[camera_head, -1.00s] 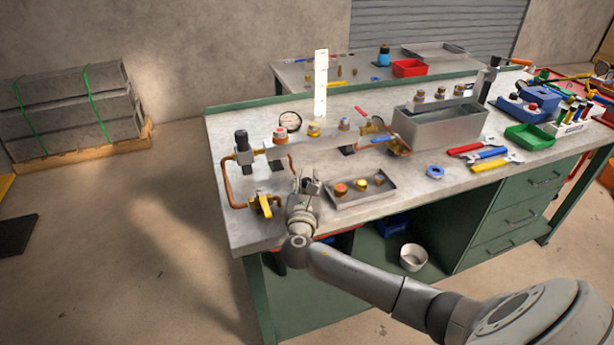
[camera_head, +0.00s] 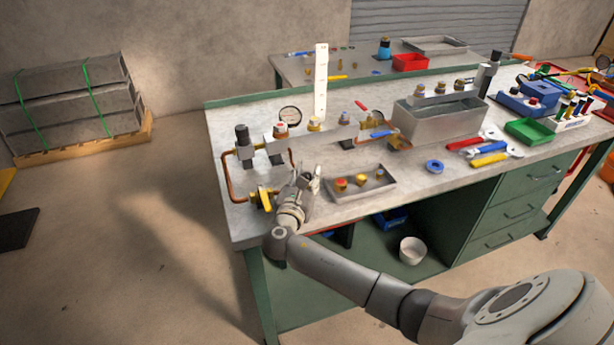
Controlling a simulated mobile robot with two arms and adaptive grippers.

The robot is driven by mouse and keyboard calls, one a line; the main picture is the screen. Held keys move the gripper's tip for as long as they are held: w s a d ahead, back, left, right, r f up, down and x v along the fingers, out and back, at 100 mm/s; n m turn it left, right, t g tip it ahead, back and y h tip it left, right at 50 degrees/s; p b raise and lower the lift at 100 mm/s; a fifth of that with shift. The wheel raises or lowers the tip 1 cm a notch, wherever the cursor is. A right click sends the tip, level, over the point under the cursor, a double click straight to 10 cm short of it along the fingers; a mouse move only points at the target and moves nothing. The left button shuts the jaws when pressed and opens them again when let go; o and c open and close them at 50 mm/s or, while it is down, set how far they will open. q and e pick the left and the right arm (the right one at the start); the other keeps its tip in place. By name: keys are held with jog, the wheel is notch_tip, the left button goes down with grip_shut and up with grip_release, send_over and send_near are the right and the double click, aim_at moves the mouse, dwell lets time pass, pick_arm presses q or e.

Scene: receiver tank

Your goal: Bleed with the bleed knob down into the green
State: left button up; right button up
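A grey receiver tank (camera_head: 312,146) lies along the workbench, with brass fittings and copper pipe on it. A round dial gauge (camera_head: 290,115) stands behind it; its coloured zones and needle are too small to read. A black-topped upright fitting (camera_head: 242,134) is at the tank's left end. A yellow valve handle (camera_head: 265,199) sits on the low copper pipe at the front left. I cannot tell which part is the bleed knob. My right gripper (camera_head: 307,177) is in front of the tank, right of the yellow handle; its fingers look apart and empty. My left gripper is not in view.
A shallow tray (camera_head: 376,191) of brass fittings lies just right of my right gripper. A grey metal box (camera_head: 440,128), a green tray (camera_head: 529,132), a blue ring (camera_head: 435,166) and several wrenches (camera_head: 490,160) stand further right. A tall white strip (camera_head: 321,85) rises behind the tank.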

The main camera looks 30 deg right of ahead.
jog(key=shift+o, duration=0.9)
jog(key=shift+f, duration=0.1)
jog(key=shift+s+a, duration=0.1)
jog(key=shift+s, duration=0.05)
jog(key=v, duration=0.7)
jog(key=shift+a, duration=0.15)
